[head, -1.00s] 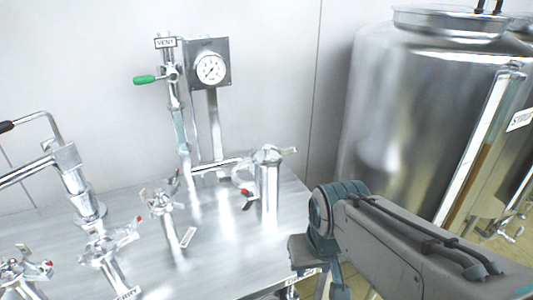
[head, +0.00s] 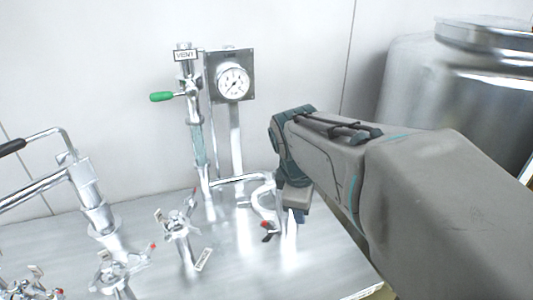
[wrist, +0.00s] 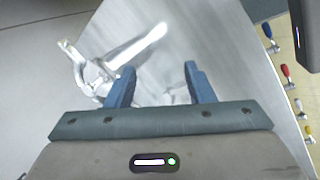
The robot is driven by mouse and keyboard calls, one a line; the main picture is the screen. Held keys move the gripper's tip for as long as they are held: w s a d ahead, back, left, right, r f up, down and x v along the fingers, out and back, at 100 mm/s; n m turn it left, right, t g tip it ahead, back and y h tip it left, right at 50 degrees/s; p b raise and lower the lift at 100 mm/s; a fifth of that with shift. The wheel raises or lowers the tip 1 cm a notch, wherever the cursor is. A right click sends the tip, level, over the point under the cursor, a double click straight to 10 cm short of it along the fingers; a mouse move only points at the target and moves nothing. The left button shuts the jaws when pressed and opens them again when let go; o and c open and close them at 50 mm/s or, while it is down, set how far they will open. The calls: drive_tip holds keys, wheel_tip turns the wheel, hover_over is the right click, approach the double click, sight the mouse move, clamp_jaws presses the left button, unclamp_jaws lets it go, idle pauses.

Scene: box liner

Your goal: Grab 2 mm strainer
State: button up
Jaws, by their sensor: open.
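My gripper (head: 293,203) is over the right part of the steel table, and my forearm hides what stands behind it. The wrist view shows its two blue fingers (wrist: 160,76) apart and empty, with the pale steel top beyond them. A shiny metal fitting with a wing clamp (wrist: 90,68) lies just left of the left finger, with a bright tube-like part running up and right from it. A clamped fitting (head: 180,228) with a hanging tag stands left of my gripper in the head view. The tags are too small to read, so I cannot tell which piece is the 2 mm strainer.
The steel table (head: 225,275) holds several clamped fittings at the left. A VENT valve with green handle (head: 162,97) and a pressure gauge (head: 233,83) stand at the back. A large steel tank (head: 425,85) is at the right. Colored handles (wrist: 287,70) show beyond the table edge.

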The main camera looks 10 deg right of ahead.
drive_tip(key=w+a+r+n+p, duration=0.2)
drive_tip(key=w+r+n+p, duration=0.2)
drive_tip(key=w+r+n, duration=0.95)
drive_tip(key=shift+w+d+f+n+t+h, duration=0.15)
drive_tip(key=shift+w+d+f+n, duration=0.25)
drive_tip(key=shift+f, duration=2.2)
drive_tip(key=shift+w+d+f+n+t+h, duration=0.1)
drive_tip(key=shift+w+d+f+n, duration=0.35)
drive_tip(key=shift+f, duration=2.2)
drive_tip(key=shift+w+d+f+n+t+h, duration=0.15)
drive_tip(key=shift+d+f+n, duration=0.4)
drive_tip(key=shift+f, duration=2.05)
clamp_jaws()
drive_tip(key=shift+r+p, duration=0.1)
drive_tip(key=shift+p, duration=0.2)
